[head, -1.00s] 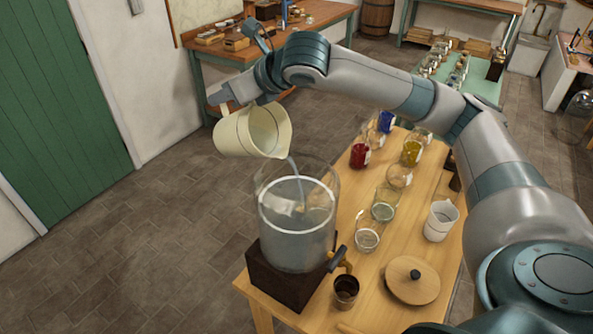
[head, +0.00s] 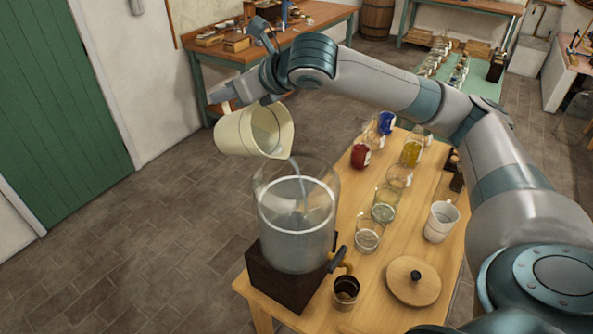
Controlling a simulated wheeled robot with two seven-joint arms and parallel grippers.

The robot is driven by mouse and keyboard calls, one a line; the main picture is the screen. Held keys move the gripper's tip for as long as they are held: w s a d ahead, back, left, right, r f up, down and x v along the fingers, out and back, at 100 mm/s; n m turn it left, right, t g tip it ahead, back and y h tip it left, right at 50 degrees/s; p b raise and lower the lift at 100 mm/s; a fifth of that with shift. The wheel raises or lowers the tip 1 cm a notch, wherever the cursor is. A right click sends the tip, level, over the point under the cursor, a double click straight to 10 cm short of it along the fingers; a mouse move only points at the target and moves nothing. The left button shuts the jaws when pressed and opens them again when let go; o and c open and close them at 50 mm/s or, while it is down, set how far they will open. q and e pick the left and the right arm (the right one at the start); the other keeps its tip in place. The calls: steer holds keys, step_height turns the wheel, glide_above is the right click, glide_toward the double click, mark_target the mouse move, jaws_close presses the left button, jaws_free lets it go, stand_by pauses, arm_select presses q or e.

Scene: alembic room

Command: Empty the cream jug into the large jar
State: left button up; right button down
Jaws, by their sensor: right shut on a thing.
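The cream jug (head: 240,133) is tilted with its lip over the large jar's open mouth. A thin greyish stream runs from its lip down into the jar. The large clear jar (head: 297,247) stands on a dark wooden block at the table's near left corner, with cloudy grey liquid in it up to a pale ring. A brass tap (head: 343,260) sticks out at its lower right. My right gripper (head: 229,97) is shut on the cream jug at its handle side, above and left of the jar; its fingers are partly hidden. My left gripper is not in view.
The wooden table (head: 420,205) also holds a round wooden lid (head: 413,280), a small dark cup (head: 346,291), a white beaker (head: 440,221), and several glass jars, one red (head: 360,157) and one yellow (head: 411,151). Open floor lies to the left.

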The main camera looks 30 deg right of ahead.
steer(key=shift+s+d+r+t+b, duration=0.2)
steer(key=shift+s+r+b, duration=0.1)
steer(key=shift+s+r, duration=0.15)
steer(key=shift+s+d+r+t+b, duration=0.2)
steer(key=shift+s+r+b, duration=0.1)
steer(key=shift+s, duration=0.1)
stand_by(1.6)
steer(key=shift+s+d+r+t+y+b, duration=0.25)
steer(key=shift+s+r+t+y+b, duration=0.25)
steer(key=shift+s+r+t+b, duration=0.55)
stand_by(1.3)
steer(key=shift+w, duration=0.15)
steer(key=shift+s+d+r+t+b, duration=0.2)
steer(key=shift+s+b, duration=0.1)
steer(key=shift+b, duration=0.3)
steer(key=shift+s+d+r+t+b, duration=0.15)
steer(key=shift+s+b, duration=0.15)
steer(key=shift+b, duration=0.3)
steer(key=shift+s+r+b, duration=0.25)
steer(key=shift+s+b, duration=0.05)
steer(key=shift+b, duration=0.1)
steer(key=shift+s+r+t+y, duration=0.1)
steer(key=shift+r+t+y, duration=0.15)
steer(key=shift+t+y, duration=0.05)
steer(key=shift+d, duration=0.1)
steer(key=shift+s+d+b, duration=0.15)
steer(key=shift+s+b, duration=0.15)
steer(key=shift+b, duration=0.4)
steer(key=shift+r, duration=0.2)
